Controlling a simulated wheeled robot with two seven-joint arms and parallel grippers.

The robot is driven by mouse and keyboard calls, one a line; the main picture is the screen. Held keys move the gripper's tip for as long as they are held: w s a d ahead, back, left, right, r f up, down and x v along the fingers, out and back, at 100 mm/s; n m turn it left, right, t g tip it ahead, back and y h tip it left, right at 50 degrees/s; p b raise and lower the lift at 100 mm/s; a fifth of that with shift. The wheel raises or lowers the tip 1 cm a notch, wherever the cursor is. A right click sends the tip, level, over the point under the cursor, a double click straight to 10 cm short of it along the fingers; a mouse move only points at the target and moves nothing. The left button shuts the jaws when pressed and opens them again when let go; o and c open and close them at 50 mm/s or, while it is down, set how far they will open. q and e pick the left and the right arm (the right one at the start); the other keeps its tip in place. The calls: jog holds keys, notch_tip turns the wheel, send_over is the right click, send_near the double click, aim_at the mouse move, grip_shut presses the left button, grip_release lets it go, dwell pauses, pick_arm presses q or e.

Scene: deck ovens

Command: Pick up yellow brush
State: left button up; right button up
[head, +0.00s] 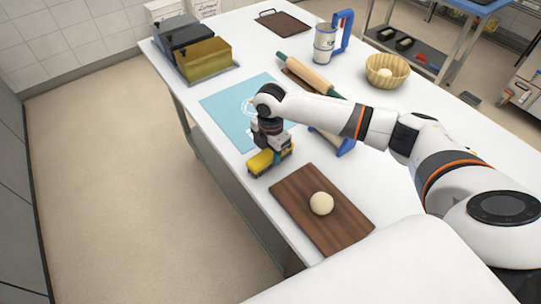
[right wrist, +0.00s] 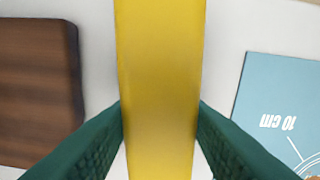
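The yellow brush (head: 265,162) is at the front edge of the white table, between the blue mat and the near wooden board. My right gripper (head: 273,150) is right over it, pointing down. In the right wrist view the brush (right wrist: 160,80) fills the middle, between both green fingers (right wrist: 160,135), which press against its sides. My right gripper is shut on the brush. I cannot tell whether the brush is clear of the table. My left gripper is not in view.
A wooden board (head: 290,196) with a dough ball (head: 321,203) lies nearest. A blue mat (head: 222,108) lies beyond the brush. A rolling pin (head: 305,72), a basket (head: 387,70), a blue-handled can (head: 325,43) and a yellow box (head: 204,60) stand farther back.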

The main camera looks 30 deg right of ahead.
aim_at(270, 152)
jog(key=shift+c, duration=1.3)
notch_tip(270, 152, up, 10)
jog(key=shift+r+b, duration=0.1)
jog(key=shift+b, duration=0.75)
jog(key=o, duration=0.5)
jog(key=c, duration=0.3)
jog(key=shift+c, duration=0.2)
